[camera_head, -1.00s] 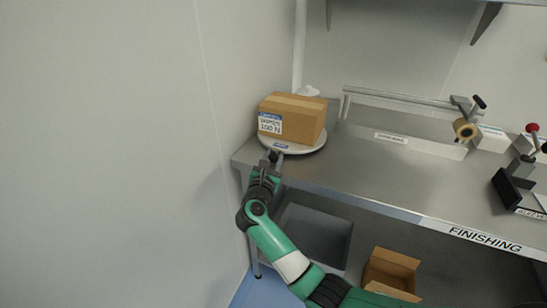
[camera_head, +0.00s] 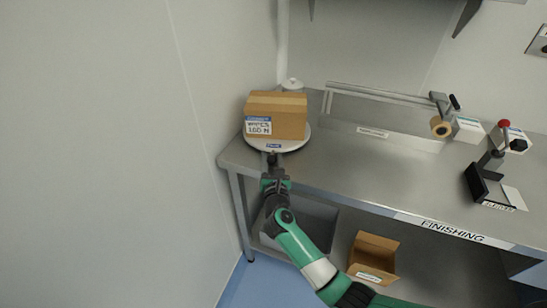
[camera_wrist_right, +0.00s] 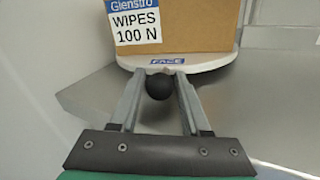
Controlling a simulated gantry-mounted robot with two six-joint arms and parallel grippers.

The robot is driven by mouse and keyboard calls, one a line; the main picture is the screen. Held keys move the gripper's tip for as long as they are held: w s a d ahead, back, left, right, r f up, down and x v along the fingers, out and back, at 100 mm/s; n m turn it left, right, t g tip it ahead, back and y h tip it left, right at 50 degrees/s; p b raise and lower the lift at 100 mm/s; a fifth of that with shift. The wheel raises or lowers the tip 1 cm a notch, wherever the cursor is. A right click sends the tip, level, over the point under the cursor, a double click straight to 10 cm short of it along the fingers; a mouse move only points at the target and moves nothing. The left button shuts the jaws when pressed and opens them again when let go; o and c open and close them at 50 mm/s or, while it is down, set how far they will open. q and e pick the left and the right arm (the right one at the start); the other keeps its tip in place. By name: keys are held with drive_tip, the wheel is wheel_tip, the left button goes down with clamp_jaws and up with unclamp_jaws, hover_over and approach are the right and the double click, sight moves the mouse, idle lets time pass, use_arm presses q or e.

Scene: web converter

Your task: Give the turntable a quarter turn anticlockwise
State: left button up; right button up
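The turntable (camera_head: 301,141) is a white disc at the left end of the bench with a blue FACE label on its front rim. The rim also shows in the wrist view (camera_wrist_right: 215,59). A cardboard box (camera_head: 276,100) with a WIPES 100 N label stands on it. A black ball knob (camera_wrist_right: 159,87) sits just below the FACE label. My left gripper is not in view.
A wall stands close to the left of the turntable. A white lidded pot (camera_head: 291,85) is behind the box. A rail (camera_head: 380,93) and tape dispenser (camera_head: 441,127) are further right. An open carton (camera_head: 373,259) and grey bin (camera_head: 315,222) are below the bench. The bench's front middle is clear.

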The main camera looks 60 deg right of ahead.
drive_tip(key=shift+o, duration=1.2)
drive_tip(key=shift+a, duration=0.1)
drive_tip(key=shift+s+a+r+p, duration=0.1)
drive_tip(key=shift+s+a+p, duration=0.15)
drive_tip(key=shift+a+p, duration=0.05)
drive_tip(key=p+v, duration=0.2)
drive_tip(key=v, duration=0.8)
drive_tip(key=shift+s+a+p, duration=0.25)
drive_tip(key=shift+s+p, duration=0.05)
drive_tip(key=shift+p, duration=0.1)
